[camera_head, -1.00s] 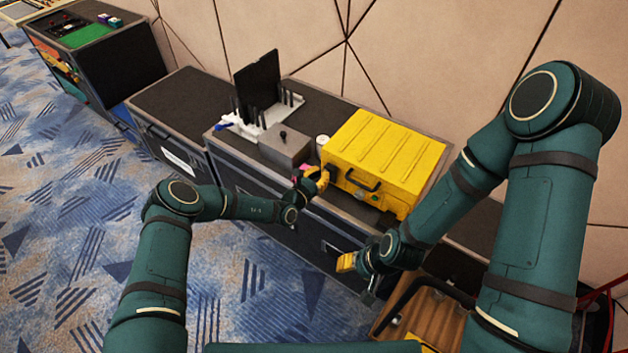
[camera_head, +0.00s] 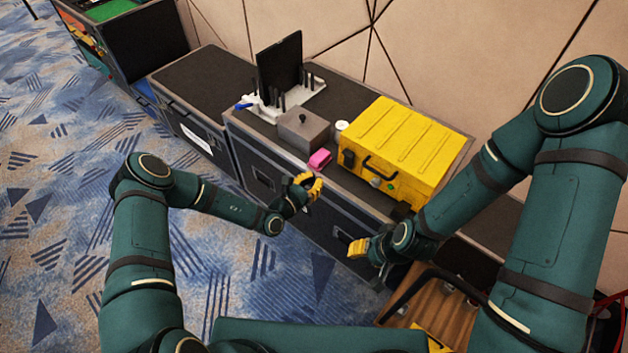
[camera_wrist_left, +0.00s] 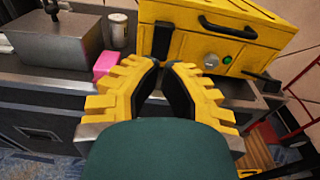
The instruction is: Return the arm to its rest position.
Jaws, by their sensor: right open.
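My left gripper (camera_head: 312,186) is in front of the counter's front edge, below and apart from a small pink block (camera_head: 320,159). In the left wrist view its yellow fingers (camera_wrist_left: 162,68) with black pads lean towards each other with a narrow gap between the tips. Nothing shows between them, and I cannot tell whether they count as open or shut. My right gripper (camera_head: 362,256) is open in front of the counter, below the yellow case, partly hidden by its own wrist.
A yellow case (camera_head: 405,145) with a black handle stands on the dark counter (camera_head: 240,128). Left of it are a white-lidded jar (camera_head: 341,126), a grey box (camera_head: 303,130) and a white rack (camera_head: 262,108) with a black panel. A brown wooden piece (camera_head: 450,303) lies below right. Carpet is clear at left.

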